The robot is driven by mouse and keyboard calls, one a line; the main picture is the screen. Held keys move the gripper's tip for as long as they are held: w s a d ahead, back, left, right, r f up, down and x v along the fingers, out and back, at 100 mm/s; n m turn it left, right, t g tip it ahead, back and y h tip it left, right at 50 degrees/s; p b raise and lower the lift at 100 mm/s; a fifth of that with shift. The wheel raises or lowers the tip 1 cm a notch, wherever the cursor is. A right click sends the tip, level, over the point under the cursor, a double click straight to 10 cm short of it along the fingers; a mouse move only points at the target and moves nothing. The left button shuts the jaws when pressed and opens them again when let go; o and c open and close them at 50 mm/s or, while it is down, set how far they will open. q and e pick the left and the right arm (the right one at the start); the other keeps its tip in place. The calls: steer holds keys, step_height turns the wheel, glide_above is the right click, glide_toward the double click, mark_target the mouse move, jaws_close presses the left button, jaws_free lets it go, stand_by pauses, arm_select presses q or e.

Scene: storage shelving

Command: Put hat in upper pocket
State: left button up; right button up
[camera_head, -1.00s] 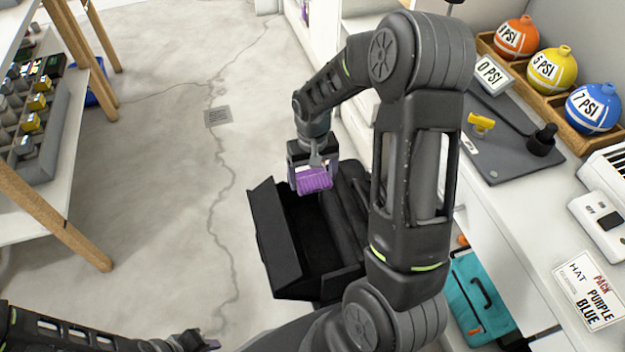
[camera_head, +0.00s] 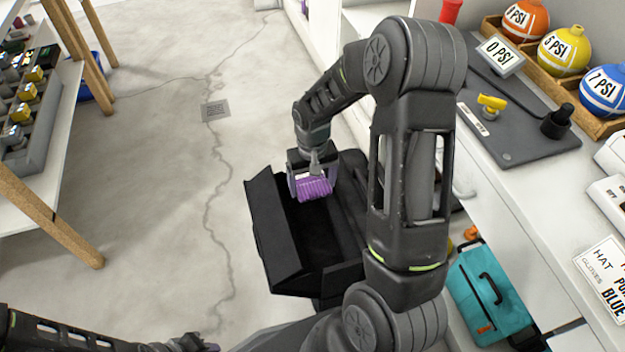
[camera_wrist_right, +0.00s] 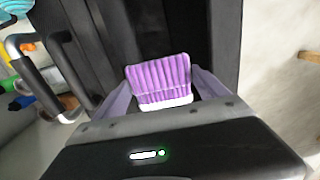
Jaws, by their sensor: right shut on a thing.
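My right gripper (camera_head: 312,188) is shut on the purple ribbed hat (camera_head: 315,189) and holds it over the open black bag (camera_head: 268,225). The hat also shows between the fingers in the right wrist view (camera_wrist_right: 160,82), with a white edge nearest the gripper. The bag has a raised flap on its left and a dark opening. I cannot tell which part of it is the upper pocket. My left gripper (camera_head: 195,345) is at the bottom edge, partly cut off; its jaws are unclear.
A white counter at right holds a dark board (camera_head: 520,120), colored balls (camera_head: 565,52) in a wooden rack and a printed card (camera_head: 603,275). A teal case (camera_head: 490,295) lies below it. A shelf with bins (camera_head: 40,110) stands at left. The floor between is clear.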

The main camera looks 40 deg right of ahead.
steer(key=shift+f+b, duration=0.5)
steer(key=shift+f, duration=0.65)
arm_select(q)
steer(key=shift+f, duration=0.85)
arm_select(e)
steer(key=o, duration=1.3)
arm_select(q)
steer(key=shift+r, duration=0.1)
arm_select(e)
steer(key=shift+r, duration=0.1)
arm_select(q)
step_height(320, 180, up, 11)
steer(key=p, duration=1.1)
arm_select(e)
step_height(320, 180, up, 14)
steer(key=shift+f, duration=0.1)
